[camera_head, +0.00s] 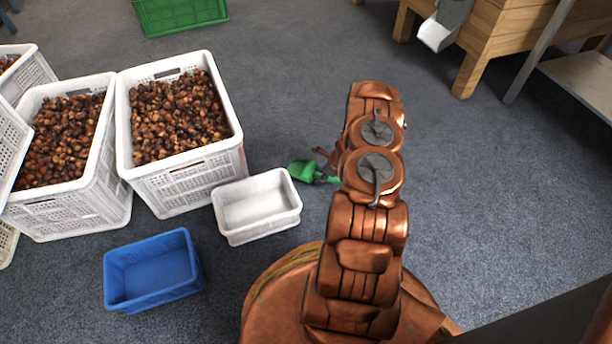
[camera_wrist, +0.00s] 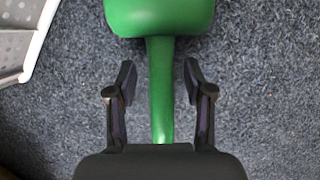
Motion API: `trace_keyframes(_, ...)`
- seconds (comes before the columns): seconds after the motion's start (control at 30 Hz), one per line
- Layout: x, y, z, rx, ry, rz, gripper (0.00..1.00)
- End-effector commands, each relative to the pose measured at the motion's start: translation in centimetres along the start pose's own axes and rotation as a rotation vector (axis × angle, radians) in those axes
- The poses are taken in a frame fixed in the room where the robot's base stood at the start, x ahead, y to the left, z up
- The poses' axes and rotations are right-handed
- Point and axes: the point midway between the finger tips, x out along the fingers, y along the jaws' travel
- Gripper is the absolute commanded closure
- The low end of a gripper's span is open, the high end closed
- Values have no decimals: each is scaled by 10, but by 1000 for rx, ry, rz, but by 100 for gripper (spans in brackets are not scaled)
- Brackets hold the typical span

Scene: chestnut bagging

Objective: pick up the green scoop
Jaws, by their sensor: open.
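The green scoop (camera_head: 303,171) lies on the grey carpet, just right of the small white bin in the head view; my arm hides part of it. In the wrist view the scoop's green bowl (camera_wrist: 158,16) is at the top and its handle (camera_wrist: 161,88) runs down the middle. My gripper (camera_wrist: 159,78) is open, with one finger on each side of the handle and a gap on both sides. In the head view my gripper (camera_head: 326,158) shows only in part, close by the scoop.
A small white bin (camera_head: 243,233) stands left of the scoop, its edge (camera_wrist: 38,48) showing in the wrist view. A blue bin (camera_head: 190,283) and white crates of chestnuts (camera_head: 197,187) are further left. Carpet on the right is clear.

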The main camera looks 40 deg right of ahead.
Motion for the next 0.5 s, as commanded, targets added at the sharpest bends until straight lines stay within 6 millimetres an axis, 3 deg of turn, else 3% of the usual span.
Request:
trace_keyframes(0.23,2,-1,0,2,-1,-2,48)
trace_keyframes(0.5,2,-1,0,1,-1,-2,75)
